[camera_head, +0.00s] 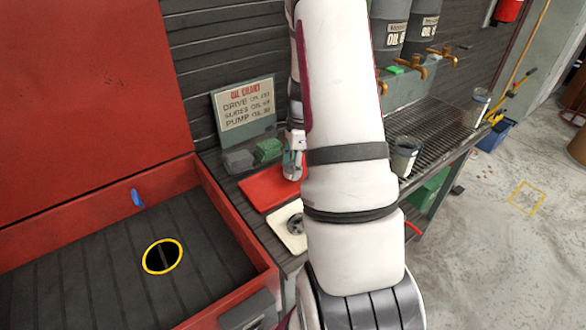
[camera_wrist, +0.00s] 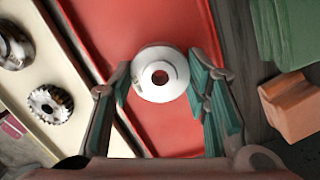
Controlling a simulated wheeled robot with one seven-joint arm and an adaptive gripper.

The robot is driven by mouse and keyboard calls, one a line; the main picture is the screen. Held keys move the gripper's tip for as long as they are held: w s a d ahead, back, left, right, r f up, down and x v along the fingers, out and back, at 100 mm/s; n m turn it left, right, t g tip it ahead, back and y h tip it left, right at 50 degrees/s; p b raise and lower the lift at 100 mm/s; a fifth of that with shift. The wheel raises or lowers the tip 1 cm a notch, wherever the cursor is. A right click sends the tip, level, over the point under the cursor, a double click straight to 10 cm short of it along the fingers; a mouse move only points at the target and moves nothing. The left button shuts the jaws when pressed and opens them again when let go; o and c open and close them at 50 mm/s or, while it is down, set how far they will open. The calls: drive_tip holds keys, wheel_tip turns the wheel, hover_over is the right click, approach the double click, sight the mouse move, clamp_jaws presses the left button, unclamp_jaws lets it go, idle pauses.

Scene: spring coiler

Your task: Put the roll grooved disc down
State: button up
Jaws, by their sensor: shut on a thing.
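The roll grooved disc (camera_wrist: 143,87) is a pale grey round piece with a dark centre hole, seen in the wrist view. My gripper (camera_wrist: 160,78) is shut on it, with a teal-padded finger on each side. The disc is over the red tray (camera_wrist: 180,130); I cannot tell whether it touches the tray. In the head view my gripper (camera_head: 293,166) is at the red tray (camera_head: 262,190), largely behind my own arm. The disc cannot be made out there.
A cream tray (camera_head: 284,232) beside the red one holds toothed metal parts (camera_wrist: 50,103). Green (camera_head: 268,149) and grey (camera_head: 237,160) containers stand behind the red tray, below an oil chart sign (camera_head: 246,107). An orange-red block (camera_wrist: 292,106) lies right in the wrist view.

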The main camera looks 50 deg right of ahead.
drive_tip(key=shift+f, duration=0.65)
drive_tip(key=shift+f, duration=0.1)
drive_tip(key=o, duration=1.5)
drive_tip(key=shift+f, duration=0.1)
